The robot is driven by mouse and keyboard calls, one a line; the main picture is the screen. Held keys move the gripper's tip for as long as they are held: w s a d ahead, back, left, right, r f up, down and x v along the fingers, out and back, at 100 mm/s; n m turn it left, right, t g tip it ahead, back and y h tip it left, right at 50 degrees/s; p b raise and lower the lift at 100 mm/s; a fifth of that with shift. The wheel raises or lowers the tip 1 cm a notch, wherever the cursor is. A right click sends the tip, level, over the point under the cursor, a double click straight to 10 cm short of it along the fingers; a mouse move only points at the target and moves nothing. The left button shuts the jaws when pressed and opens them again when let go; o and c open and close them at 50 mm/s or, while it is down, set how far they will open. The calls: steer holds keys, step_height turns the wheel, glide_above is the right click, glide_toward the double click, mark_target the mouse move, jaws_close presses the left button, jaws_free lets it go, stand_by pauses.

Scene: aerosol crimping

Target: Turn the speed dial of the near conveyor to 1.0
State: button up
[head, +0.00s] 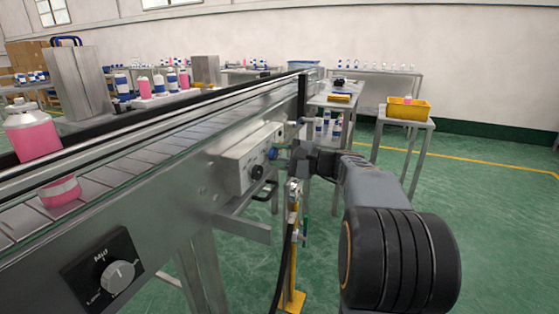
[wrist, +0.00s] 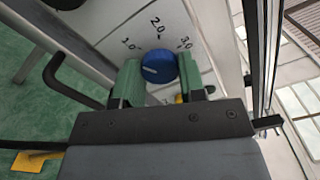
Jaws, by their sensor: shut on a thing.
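The blue speed dial (wrist: 158,67) shows in the wrist view on a light panel marked 1.0, 2.0 and 3.0. The short white line on its face points left, on the 1.0 side and below that label; its exact reading is hard to tell. My gripper (wrist: 158,80) has its two green fingers on either side of the dial and is shut on it. In the head view the blue dial (head: 272,153) sits on the right end of the control box (head: 245,157) on the near conveyor (head: 150,215), with my gripper (head: 284,159) at it.
A black knob (head: 257,172) is just below the blue dial. A grey dial (head: 118,275) marked Low and Mid is nearer on the conveyor's side. Pink cans (head: 34,130) stand on the belt. A yellow post (head: 292,270) stands under my arm. Green floor is free at right.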

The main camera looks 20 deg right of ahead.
stand_by(0.4)
steer(key=o, duration=0.9)
steer(key=p+v, duration=0.3)
steer(key=v, duration=1)
steer(key=shift+s+d, duration=0.3)
